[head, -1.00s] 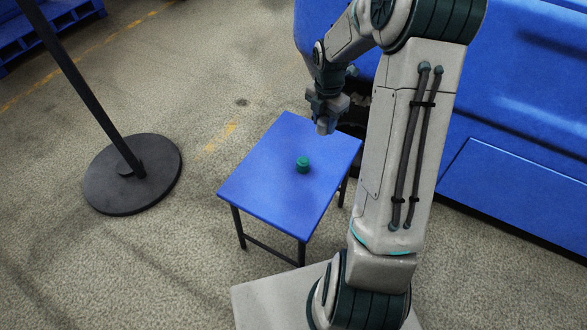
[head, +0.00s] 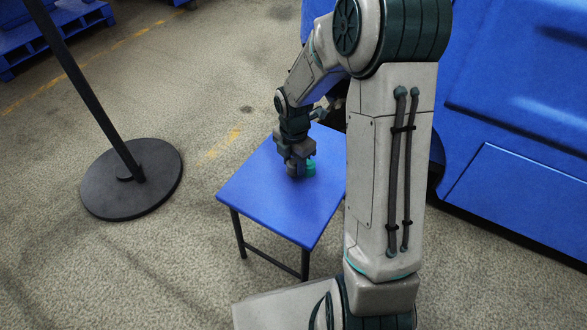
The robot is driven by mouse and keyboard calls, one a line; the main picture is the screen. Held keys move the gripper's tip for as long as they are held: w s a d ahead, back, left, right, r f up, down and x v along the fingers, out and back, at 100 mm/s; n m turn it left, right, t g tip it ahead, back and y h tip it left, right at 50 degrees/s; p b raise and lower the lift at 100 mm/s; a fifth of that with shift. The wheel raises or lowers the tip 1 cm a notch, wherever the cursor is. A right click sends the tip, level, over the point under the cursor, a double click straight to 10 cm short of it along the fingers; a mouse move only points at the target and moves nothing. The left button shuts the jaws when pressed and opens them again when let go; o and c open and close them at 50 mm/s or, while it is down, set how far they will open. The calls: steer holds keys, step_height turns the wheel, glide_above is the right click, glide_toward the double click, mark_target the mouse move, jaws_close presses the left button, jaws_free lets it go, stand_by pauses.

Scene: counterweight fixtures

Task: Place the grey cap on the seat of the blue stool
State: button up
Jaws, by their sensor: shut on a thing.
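The blue stool (head: 262,205) stands in the middle of the head view, with a flat blue seat and dark legs. My gripper (head: 293,162) is low over the seat, pointing down, and is shut on the grey cap (head: 292,169). The cap is small and partly hidden by the fingers. It is at or just above the seat; I cannot tell whether it touches.
A black pole on a round base (head: 133,185) stands on the floor at left. A large blue body (head: 510,120) fills the right side behind my arm. Blue pallets (head: 60,30) lie at the upper left. The seat's front and left parts are clear.

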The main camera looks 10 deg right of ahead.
steer(key=shift+f, duration=0.85)
steer(key=o, duration=0.7)
